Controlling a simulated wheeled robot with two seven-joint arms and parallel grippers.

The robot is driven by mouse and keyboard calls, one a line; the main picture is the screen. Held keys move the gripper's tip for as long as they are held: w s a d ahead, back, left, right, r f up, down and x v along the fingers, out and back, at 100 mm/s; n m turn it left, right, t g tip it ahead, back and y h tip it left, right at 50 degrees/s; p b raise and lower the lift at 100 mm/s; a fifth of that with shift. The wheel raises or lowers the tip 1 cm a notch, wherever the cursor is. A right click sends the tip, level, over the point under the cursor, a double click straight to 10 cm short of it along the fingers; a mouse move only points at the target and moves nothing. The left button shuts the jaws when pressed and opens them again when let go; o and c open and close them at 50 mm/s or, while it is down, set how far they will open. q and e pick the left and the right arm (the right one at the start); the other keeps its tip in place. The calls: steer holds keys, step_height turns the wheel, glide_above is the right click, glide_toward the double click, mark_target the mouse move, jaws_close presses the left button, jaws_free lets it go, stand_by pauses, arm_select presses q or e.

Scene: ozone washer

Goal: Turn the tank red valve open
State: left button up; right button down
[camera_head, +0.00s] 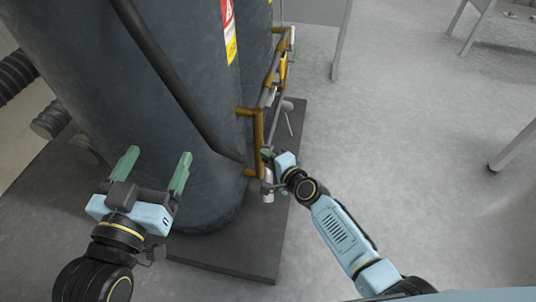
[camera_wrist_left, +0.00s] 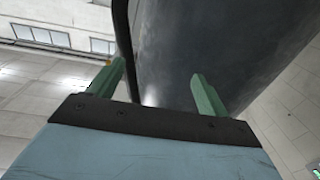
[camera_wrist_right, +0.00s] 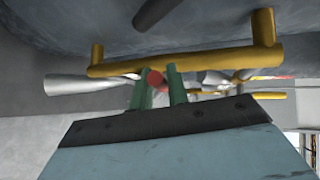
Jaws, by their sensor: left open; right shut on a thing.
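A large dark grey tank (camera_head: 150,75) stands on a dark base, with yellow pipes (camera_head: 258,135) on its right side. In the right wrist view a small red valve part (camera_wrist_right: 155,78) shows between the green fingers of my right gripper (camera_wrist_right: 160,90), just in front of a yellow pipe (camera_wrist_right: 190,62). My right gripper is shut on this red valve; in the head view (camera_head: 268,157) it is beside the lower end of the yellow pipe. My left gripper (camera_head: 158,168) is open and empty in front of the tank. Its spread green fingers show in the left wrist view (camera_wrist_left: 162,85).
A dark pipe (camera_head: 170,75) slants down the tank's front. Grey and silver pipe fittings (camera_wrist_right: 75,85) lie close to the right gripper. The dark base plate (camera_head: 225,258) extends around the tank. The grey floor (camera_head: 400,130) at the right is open, with table legs (camera_head: 512,145) beyond.

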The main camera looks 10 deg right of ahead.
steer(key=shift+r+p, duration=0.25)
steer(key=shift+p, duration=0.3)
steer(key=shift+r+m+g+p, duration=0.15)
steer(key=shift+m+g+p, duration=0.2)
steer(key=shift+p, duration=0.45)
arm_select(q)
steer(key=s+a+f+g+y+p, duration=0.3)
steer(key=s+a+f+g+y, duration=0.3)
steer(key=s+f+g, duration=0.85)
arm_select(e)
steer(key=shift+w+d+r+m+g, duration=0.15)
steer(key=shift+r+m+g, duration=0.1)
steer(key=shift+g, duration=0.3)
steer(key=shift+w+r+m+g+p, duration=0.15)
steer(key=shift+r+m+g+p, duration=0.35)
steer(key=shift+p, duration=0.6)
arm_select(q)
steer(key=w+a+f, duration=0.2)
steer(key=a+f, duration=0.2)
steer(key=f, duration=0.6)
steer(key=shift+n+h+p, duration=0.3)
steer(key=shift+h+p, duration=0.05)
steer(key=shift+h, duration=0.05)
arm_select(e)
steer(key=shift+w+f+g, duration=0.1)
steer(key=shift+f+g, duration=0.05)
steer(key=shift+g, duration=0.15)
steer(key=c, duration=1.4)
jaws_free()
